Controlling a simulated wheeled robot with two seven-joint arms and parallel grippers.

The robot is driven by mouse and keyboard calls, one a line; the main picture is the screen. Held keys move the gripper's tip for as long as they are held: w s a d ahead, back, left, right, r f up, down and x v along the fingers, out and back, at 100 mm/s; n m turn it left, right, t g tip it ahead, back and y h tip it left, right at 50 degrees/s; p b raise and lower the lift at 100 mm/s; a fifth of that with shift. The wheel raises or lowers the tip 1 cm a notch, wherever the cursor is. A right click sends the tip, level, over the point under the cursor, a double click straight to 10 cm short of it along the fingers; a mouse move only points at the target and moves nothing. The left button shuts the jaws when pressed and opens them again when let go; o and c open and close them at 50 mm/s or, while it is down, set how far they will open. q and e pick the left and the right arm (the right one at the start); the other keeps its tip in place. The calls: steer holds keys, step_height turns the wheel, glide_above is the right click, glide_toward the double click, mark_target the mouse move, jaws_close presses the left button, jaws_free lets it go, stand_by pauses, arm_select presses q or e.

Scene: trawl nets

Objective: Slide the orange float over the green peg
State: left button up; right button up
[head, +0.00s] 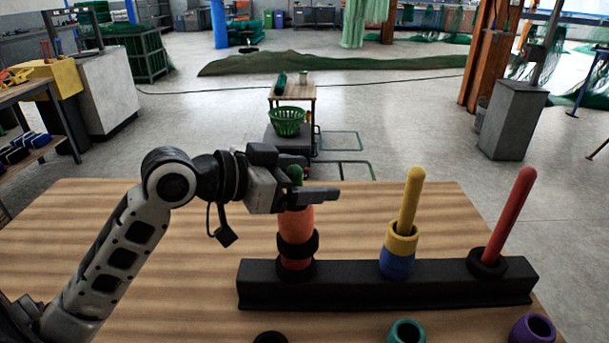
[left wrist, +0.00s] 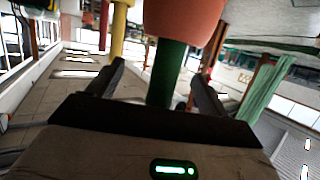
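The green peg (head: 296,173) stands at the left end of the black base; its rounded tip shows above my left gripper. The orange float (head: 297,220) is around this peg, just below the gripper, with a black ring and a reddish piece under it. My left gripper (head: 318,195) is at the peg's upper part. In the left wrist view, which looks upside down, its fingers (left wrist: 158,72) are apart, one on each side of the green peg (left wrist: 168,72). The orange float (left wrist: 182,18) is beyond the fingertips, not between them. My right gripper is not in view.
The black base (head: 350,287) also bears a yellow peg (head: 411,195) with yellow and blue floats and a leaning red peg (head: 512,210) with a black ring. Teal (head: 407,331), purple (head: 532,329) and black (head: 270,338) pieces lie in front. The table's left part is clear.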

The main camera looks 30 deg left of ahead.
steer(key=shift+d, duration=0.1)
arm_select(q)
steer(key=shift+s+a+r, duration=0.1)
steer(key=shift+s+a, duration=0.15)
steer(key=shift+s, duration=0.2)
steer(key=p+v, duration=0.5)
steer(key=v, duration=1)
steer(key=shift+p, duration=0.3)
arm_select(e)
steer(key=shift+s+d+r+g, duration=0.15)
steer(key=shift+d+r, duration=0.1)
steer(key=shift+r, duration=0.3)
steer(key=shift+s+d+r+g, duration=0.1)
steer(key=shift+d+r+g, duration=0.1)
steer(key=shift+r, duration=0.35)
